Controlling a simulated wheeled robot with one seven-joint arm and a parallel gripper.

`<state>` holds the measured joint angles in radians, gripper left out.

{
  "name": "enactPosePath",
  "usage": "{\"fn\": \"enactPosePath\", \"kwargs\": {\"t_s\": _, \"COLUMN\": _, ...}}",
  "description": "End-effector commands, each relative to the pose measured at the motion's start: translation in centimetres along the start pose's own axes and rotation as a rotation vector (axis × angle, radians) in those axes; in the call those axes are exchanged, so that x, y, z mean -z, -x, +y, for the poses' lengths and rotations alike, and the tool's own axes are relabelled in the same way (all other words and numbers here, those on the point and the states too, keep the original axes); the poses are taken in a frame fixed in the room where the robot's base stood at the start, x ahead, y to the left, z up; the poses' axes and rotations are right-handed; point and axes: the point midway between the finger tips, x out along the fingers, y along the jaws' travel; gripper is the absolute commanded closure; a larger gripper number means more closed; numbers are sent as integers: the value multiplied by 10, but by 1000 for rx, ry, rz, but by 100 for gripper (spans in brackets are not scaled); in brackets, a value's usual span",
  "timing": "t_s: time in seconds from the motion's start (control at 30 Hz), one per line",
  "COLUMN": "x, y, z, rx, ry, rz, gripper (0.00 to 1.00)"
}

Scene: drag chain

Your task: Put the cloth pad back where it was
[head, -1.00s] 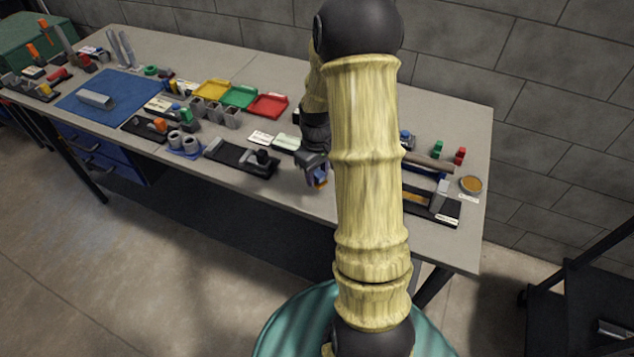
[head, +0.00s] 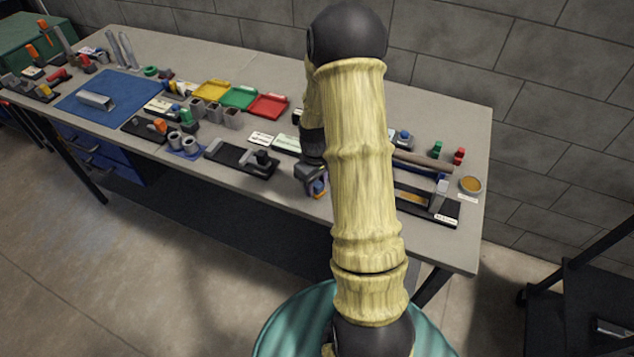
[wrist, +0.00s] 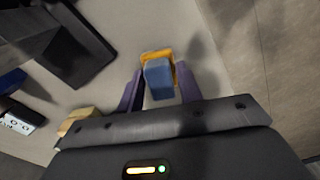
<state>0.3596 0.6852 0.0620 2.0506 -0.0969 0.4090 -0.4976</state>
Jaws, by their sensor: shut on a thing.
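My gripper (head: 312,180) is near the front edge of the bench, partly behind my arm in the head view. In the wrist view its two purple fingers (wrist: 158,90) are shut on a small blue piece with an orange part behind it, which I take to be the cloth pad (wrist: 158,78). In the head view only a bit of blue and orange shows at the fingertips. The piece appears to be held above the pale bench top (head: 285,190). I cannot tell its exact height.
A black fixture (head: 240,158) stands left of my gripper, with label cards (head: 262,138) behind it. Another black fixture (head: 425,205) and a round orange-filled dish (head: 471,184) are to the right. Red, green and yellow trays (head: 238,97) lie farther back.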

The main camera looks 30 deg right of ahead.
Motion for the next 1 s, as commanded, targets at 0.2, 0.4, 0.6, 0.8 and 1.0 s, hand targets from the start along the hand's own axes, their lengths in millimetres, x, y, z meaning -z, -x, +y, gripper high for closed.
{"fn": "enactPosePath", "kwargs": {"t_s": 0.2, "x": -1, "y": -2, "z": 2, "rx": 0, "ry": -4, "rz": 0, "gripper": 43}}
{"fn": "enactPosePath", "kwargs": {"t_s": 0.4, "x": -2, "y": -2, "z": 2, "rx": 0, "ry": -6, "rz": 0, "gripper": 43}}
{"fn": "enactPosePath", "kwargs": {"t_s": 0.6, "x": -1, "y": 5, "z": 3, "rx": -1, "ry": -6, "rz": 1, "gripper": 43}}
{"fn": "enactPosePath", "kwargs": {"t_s": 0.8, "x": -1, "y": 31, "z": 3, "rx": -3, "ry": -5, "rz": 4, "gripper": 43}}
{"fn": "enactPosePath", "kwargs": {"t_s": 1.0, "x": 0, "y": 71, "z": 3, "rx": -3, "ry": -5, "rz": 5, "gripper": 43}}
